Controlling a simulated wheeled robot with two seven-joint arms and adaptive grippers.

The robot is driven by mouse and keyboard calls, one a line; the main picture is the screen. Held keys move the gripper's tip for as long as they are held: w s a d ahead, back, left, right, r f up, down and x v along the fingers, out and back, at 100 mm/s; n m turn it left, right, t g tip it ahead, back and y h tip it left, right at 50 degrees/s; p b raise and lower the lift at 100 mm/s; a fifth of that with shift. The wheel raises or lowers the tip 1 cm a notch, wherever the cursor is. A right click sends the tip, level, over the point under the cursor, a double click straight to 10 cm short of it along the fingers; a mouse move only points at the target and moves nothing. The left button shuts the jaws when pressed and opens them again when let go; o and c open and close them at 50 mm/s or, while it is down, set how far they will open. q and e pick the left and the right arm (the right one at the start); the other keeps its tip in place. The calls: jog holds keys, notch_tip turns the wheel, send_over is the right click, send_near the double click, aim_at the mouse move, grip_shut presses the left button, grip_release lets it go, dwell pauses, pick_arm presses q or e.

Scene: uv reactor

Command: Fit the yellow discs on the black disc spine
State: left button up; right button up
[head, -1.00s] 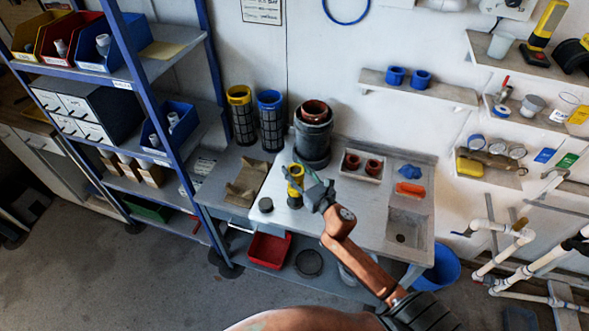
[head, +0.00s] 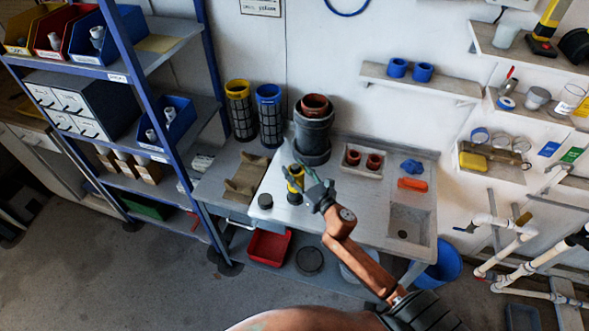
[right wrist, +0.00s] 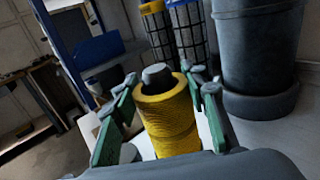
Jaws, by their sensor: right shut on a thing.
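My right gripper (head: 303,181) is at the stack. In the right wrist view its green-padded fingers (right wrist: 164,88) stand on either side of the yellow discs, shut on them. The lower part of the spine is hidden by the discs and fingers. My left gripper is not in view.
A yellow-topped filter (head: 238,110), a blue-topped filter (head: 269,115) and a large dark cylinder (head: 312,135) stand behind.

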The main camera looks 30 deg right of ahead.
jog(key=shift+f, duration=0.4)
jog(key=o, duration=1.2)
jog(key=shift+s, duration=0.1)
jog(key=s, duration=1.2)
jog(key=shift+d, duration=0.2)
jog(key=shift+w, duration=0.1)
